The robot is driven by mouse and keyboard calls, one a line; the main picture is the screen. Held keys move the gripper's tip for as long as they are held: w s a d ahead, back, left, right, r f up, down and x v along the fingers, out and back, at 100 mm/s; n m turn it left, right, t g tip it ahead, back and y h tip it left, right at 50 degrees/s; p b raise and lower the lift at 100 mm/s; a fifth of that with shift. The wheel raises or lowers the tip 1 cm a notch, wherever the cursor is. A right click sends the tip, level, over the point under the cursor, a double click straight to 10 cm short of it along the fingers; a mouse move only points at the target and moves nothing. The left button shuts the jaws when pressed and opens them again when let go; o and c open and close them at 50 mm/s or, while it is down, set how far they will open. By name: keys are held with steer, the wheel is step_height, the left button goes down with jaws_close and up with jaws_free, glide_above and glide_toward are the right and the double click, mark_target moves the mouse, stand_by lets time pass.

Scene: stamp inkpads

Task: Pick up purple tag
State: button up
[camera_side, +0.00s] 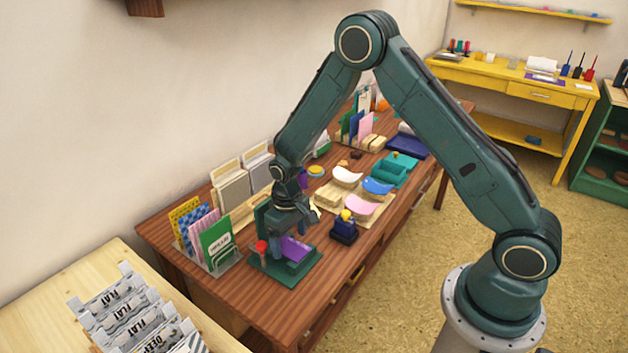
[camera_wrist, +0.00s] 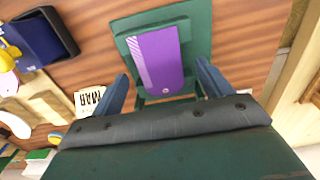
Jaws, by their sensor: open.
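The purple tag (camera_wrist: 157,60) lies flat on a green stand or tray (camera_wrist: 200,25) in the wrist view. It has a pale striped band along one side and a small hole at its near end. In the side view the purple tag (camera_side: 296,249) shows on the green tray (camera_side: 302,270) near the front of the wooden table. My gripper (camera_wrist: 165,82) is open, with its two blue fingers on either side of the tag's near end. In the side view my gripper (camera_side: 288,232) is just above the tray; the gap to the tag is hard to judge.
A dark blue stamp block (camera_side: 344,230) stands right of the tray. A red-topped item (camera_side: 261,247) stands at its left. A card rack (camera_side: 215,243) is further left. A white card reading "MAR" (camera_wrist: 88,101) lies by the left finger. Bare wood shows toward the table's front edge.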

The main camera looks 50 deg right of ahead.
mark_target(290, 247)
steer(key=shift+f, duration=0.4)
steer(key=c, duration=1.1)
steer(key=shift+r, duration=0.15)
step_height(290, 247, up, 20)
steer(key=shift+f, duration=0.1)
stand_by(0.3)
stand_by(0.4)
